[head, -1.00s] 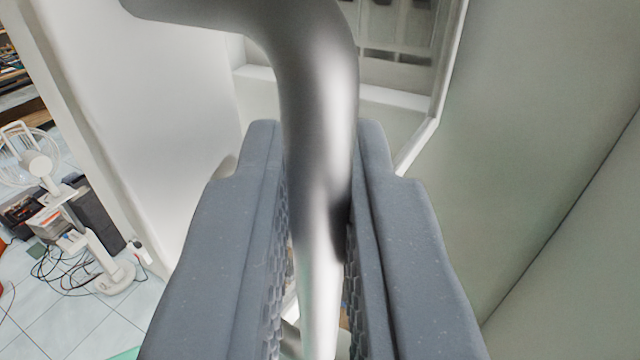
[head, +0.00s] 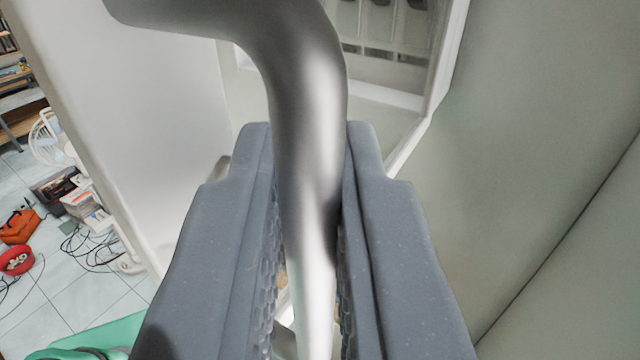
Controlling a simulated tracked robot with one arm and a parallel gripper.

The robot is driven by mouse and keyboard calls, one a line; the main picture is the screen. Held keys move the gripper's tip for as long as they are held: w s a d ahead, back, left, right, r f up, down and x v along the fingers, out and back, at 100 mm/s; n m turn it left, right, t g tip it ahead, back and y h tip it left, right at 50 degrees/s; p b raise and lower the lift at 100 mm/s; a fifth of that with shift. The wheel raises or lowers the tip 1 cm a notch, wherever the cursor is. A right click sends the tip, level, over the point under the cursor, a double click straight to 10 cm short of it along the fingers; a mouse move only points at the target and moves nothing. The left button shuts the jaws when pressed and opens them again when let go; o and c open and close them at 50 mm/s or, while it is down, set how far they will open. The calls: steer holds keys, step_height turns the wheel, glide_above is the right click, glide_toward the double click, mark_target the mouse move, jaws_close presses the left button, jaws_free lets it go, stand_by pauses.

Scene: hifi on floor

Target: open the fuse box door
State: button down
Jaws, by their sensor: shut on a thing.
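My gripper (head: 308,150) is shut on a grey metal handle (head: 308,110). The handle bends at the top and runs left to a white door panel (head: 170,110). The door stands at an angle to the fuse box (head: 400,98), so it is open at least part way. Through the gap, dark parts in a row (head: 385,50) show inside the box. The lower end of the handle is partly hidden between the gripper's fingers.
A plain greenish-grey wall (head: 530,150) fills the right side. Beyond the door at left, a tiled floor (head: 30,290) holds a white fan (head: 48,138), an orange bag (head: 20,226), a red round thing (head: 16,261), cables (head: 88,243) and a green item (head: 120,335).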

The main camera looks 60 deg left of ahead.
steer(key=shift+r, duration=0.15)
steer(key=c, duration=1.7)
jaws_free()
steer(key=shift+o, duration=0.5)
steer(key=shift+s, duration=0.1)
